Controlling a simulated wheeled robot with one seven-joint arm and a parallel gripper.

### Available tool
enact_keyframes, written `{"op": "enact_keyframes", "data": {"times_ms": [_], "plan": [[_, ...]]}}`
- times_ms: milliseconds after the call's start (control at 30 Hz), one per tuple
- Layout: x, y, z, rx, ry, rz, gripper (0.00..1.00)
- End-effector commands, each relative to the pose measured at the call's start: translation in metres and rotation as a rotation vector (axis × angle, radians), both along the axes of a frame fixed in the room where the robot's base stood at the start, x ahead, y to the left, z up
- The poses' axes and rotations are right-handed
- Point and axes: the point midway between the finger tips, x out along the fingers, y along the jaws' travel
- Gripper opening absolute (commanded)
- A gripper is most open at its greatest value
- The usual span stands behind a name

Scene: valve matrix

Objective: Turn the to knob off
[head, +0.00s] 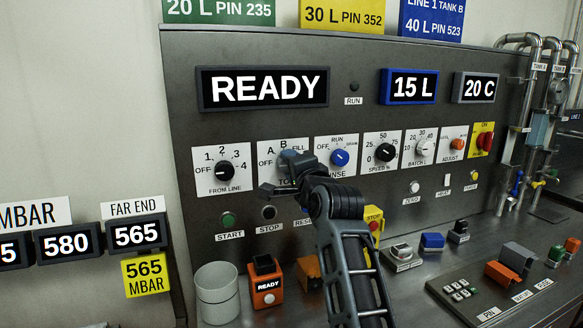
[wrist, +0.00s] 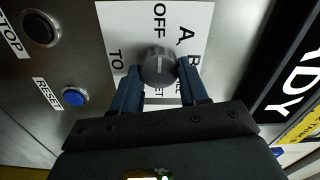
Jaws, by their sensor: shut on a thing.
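The TO knob (wrist: 158,67) is a dark grey round knob on a white plate (wrist: 203,25) marked OFF, A and B, with more marks partly hidden. In the wrist view my gripper (wrist: 159,70) has one blue finger on each side of the knob and is shut on it. A small pale line on the knob's face appears to point up in that view, towards the OFF mark. In the head view my gripper (head: 287,168) covers the knob and much of its plate (head: 267,150).
The FROM LINE knob (head: 223,171) is left of the TO plate, and the blue RINSE knob (head: 340,157) is right. Below are the START button (head: 229,219), the STOP button (head: 269,212) and the blue RESET button (wrist: 74,96). The display (head: 263,87) above reads READY.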

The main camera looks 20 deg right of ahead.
Motion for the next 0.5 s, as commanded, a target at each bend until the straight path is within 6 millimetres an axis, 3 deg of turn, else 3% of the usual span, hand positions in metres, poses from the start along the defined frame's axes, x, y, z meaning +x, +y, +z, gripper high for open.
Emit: {"op": "enact_keyframes", "data": {"times_ms": [500], "plan": [[0.0, 0.0011, -0.0018, -0.048, 0.004, 0.002, 0.13]]}}
